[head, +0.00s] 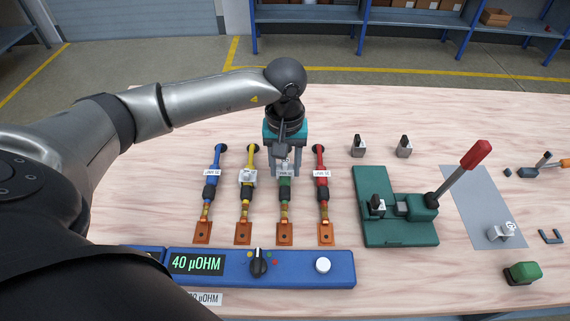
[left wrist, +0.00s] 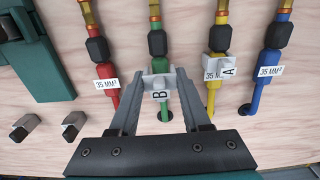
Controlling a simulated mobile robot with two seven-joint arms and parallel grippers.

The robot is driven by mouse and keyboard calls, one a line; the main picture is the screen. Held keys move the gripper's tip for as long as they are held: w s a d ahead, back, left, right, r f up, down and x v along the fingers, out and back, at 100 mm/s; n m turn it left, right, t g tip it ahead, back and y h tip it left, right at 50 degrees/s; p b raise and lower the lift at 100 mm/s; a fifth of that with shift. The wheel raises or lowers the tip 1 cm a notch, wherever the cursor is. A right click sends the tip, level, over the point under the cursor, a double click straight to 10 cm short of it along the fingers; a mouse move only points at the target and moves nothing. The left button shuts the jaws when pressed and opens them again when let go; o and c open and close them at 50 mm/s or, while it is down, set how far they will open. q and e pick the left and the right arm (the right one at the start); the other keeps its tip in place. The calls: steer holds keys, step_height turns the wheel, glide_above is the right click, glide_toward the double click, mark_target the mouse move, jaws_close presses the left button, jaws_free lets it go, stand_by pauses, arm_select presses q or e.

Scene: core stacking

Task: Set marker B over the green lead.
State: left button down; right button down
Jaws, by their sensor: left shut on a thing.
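The green lead (head: 285,195) lies between the yellow lead (head: 246,195) and the red lead (head: 321,190). My left gripper (head: 286,172) is above the green lead, pointing down. In the left wrist view its fingers are shut on marker B (left wrist: 159,90), a pale clip with a black letter B. Marker B lines up with the green lead (left wrist: 164,111), which runs beneath it; I cannot tell whether it is seated. Marker A (left wrist: 228,70) sits on the yellow lead; it also shows in the head view (head: 248,177). My right gripper is out of view.
The blue lead (head: 211,188) is at the left. A blue meter (head: 210,280) reading 40 µOHM stands in front. A green press (head: 400,232) with a red-handled lever stands to the right. A grey mat (head: 478,200) holds another pale marker (head: 500,232). Two small metal pieces stand behind the press.

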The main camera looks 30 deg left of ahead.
mark_target(285, 179)
arm_select(q)
steer(key=shift+b, duration=0.6)
stand_by(1.2)
steer(key=shift+f+b, duration=1.75)
steer(key=shift+f, duration=0.05)
steer(key=shift+c, duration=1.4)
jaws_free()
step_height(285, 179, up, 15)
steer(key=shift+r+p, duration=0.15)
steer(key=shift+p, duration=0.9)
